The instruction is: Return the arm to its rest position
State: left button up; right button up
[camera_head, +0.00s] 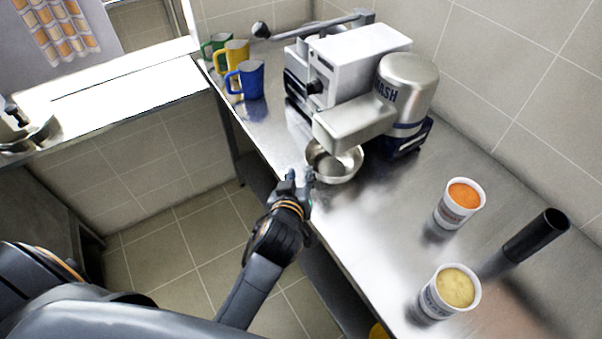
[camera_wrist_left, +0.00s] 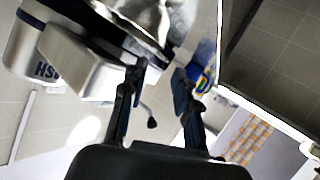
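My left gripper (camera_head: 299,177) reaches up from the bottom left to the front edge of the steel counter. Its two fingers are apart with nothing between them. The fingers also show in the left wrist view (camera_wrist_left: 160,80), spread, with the metal bowl (camera_wrist_left: 160,14) beyond their tips. In the head view the steel bowl (camera_head: 345,168) stands just right of the fingertips, under the head of the silver mashing machine (camera_head: 361,120). I cannot tell if a fingertip touches the bowl. My right gripper is not in view.
Blue (camera_head: 250,80), yellow (camera_head: 237,54) and green (camera_head: 212,44) mugs stand at the counter's far left end. Orange (camera_head: 461,204) and yellow-filled (camera_head: 449,292) tubs and a dark cylinder (camera_head: 535,236) stand at the right. Open floor (camera_head: 190,245) lies left of the counter.

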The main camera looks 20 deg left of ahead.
pick_arm(q)
jog(key=s+a+f+m+g+h, duration=0.15)
jog(key=s+f+m+g, duration=0.3)
jog(key=s, duration=0.65)
jog(key=s+a+f+m+g+h, duration=0.1)
jog(key=s+a+f+m+g, duration=0.25)
jog(key=s, duration=0.85)
notch_tip(320, 180, down, 27)
jog(key=s+d+g, duration=0.2)
jog(key=g, duration=0.1)
jog(key=s+a+f+g, duration=0.1)
jog(key=s+a+f, duration=0.2)
jog(key=s+f, duration=1.2)
jog(key=shift+s+a+f, duration=0.15)
jog(key=shift+s+f, duration=0.25)
jog(key=shift+s, duration=0.45)
